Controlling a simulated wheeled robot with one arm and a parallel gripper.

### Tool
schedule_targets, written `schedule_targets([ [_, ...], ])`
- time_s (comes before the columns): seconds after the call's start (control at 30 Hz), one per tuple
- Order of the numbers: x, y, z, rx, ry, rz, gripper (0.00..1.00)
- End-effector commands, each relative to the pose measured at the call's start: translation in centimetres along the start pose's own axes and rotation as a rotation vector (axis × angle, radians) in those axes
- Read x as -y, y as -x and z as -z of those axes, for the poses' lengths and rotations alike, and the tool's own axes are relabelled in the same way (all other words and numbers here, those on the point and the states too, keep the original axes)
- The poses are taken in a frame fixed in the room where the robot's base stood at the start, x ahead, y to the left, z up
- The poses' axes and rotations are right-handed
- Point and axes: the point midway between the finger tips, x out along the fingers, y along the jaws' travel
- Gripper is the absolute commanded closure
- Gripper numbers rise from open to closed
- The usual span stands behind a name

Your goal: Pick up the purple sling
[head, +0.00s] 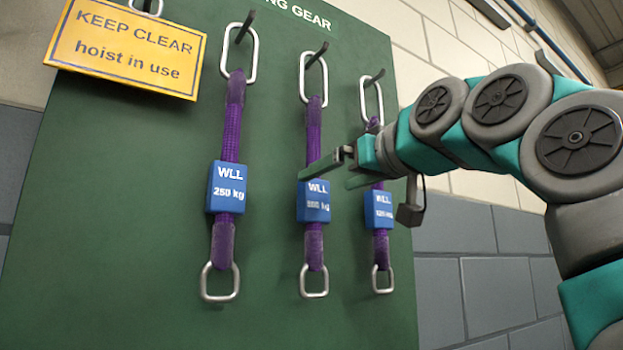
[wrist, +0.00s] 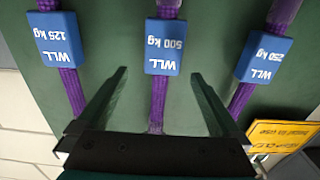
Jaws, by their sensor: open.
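Three purple slings hang on the green board, each with a blue load block and steel links. The left sling (head: 230,130) has a block marked 250 kg. The middle sling (head: 314,238) has a block (wrist: 165,48) that reads 500 kg in the wrist view. The right sling (head: 380,250) has a block marked 125 kg. My gripper (head: 325,178) is open and empty by the middle sling's block. In the wrist view my gripper (wrist: 158,75) has one finger on each side of the middle sling's line. Contact cannot be told.
The slings hang from dark hooks (head: 318,54) that stick out of the green board (head: 110,250). A yellow sign (head: 125,48) reading "KEEP CLEAR hoist in use" is at the upper left. A block wall (head: 490,290) is beyond the board at right.

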Motion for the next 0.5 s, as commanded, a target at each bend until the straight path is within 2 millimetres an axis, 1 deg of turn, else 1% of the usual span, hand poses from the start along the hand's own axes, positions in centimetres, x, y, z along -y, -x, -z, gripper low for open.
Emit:
schedule_targets([
  [0.27,0.1,-1.4,0.4,0.001,0.0,0.0,0.0],
  [0.37,0.2,-2.4,0.7,-0.001,0.002,0.0,0.0],
  [0.5,0.3,-4.3,0.7,0.002,0.0,0.0,0.0],
])
